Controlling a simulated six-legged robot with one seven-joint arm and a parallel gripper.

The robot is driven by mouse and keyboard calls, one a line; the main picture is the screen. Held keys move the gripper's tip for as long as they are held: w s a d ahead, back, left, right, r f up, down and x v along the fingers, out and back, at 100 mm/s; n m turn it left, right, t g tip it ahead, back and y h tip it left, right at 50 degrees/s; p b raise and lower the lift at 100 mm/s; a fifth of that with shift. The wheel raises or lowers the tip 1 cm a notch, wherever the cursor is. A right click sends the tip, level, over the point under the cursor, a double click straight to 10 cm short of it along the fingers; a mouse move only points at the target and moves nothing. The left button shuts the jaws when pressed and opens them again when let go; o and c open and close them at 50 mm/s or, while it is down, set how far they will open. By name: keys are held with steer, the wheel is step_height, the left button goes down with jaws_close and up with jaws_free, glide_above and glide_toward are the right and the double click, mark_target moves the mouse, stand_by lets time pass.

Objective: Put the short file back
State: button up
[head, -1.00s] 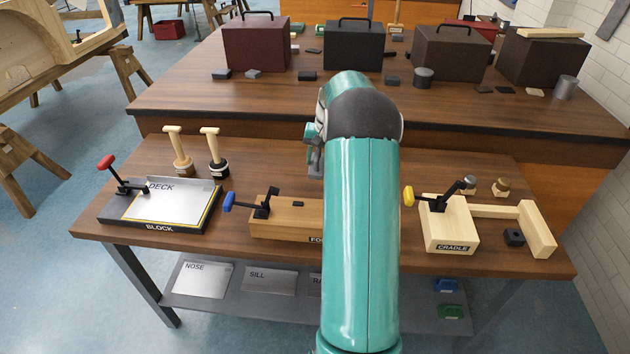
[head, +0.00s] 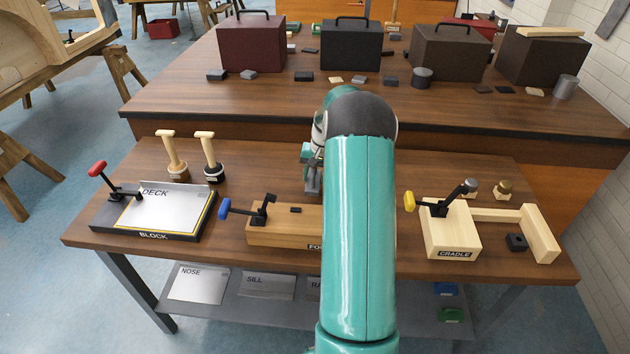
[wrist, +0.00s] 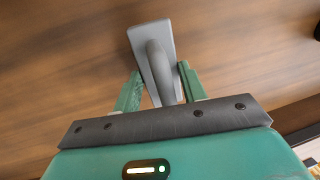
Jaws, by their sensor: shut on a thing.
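My gripper (wrist: 159,72) is shut on a grey, flat, oblong tool with a curved grey handle (wrist: 165,40) on top. The green fingers lie on either side of the handle. I take this tool to be the short file; no label on it shows. In the head view, my gripper (head: 309,155) is partly hidden behind my teal arm. The grey tool (head: 313,186) shows just below it, over the back middle of the near table (head: 270,170). I cannot tell whether it touches the wood.
A fixture marked BLOCK (head: 105,220), two upright wooden-handled tools (head: 172,155), and a wooden fixture with a blue-handled clamp (head: 275,232) are to the left. The CRADLE fixture (head: 452,235) is to the right. Several cases (head: 352,50) stand on the far bench. Bare wood surrounds my gripper.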

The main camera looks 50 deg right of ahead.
step_height(320, 180, down, 2)
steer(key=shift+d+f, duration=0.1)
steer(key=shift+f, duration=0.1)
steer(key=o, duration=1.2)
steer(key=shift+f, duration=0.15)
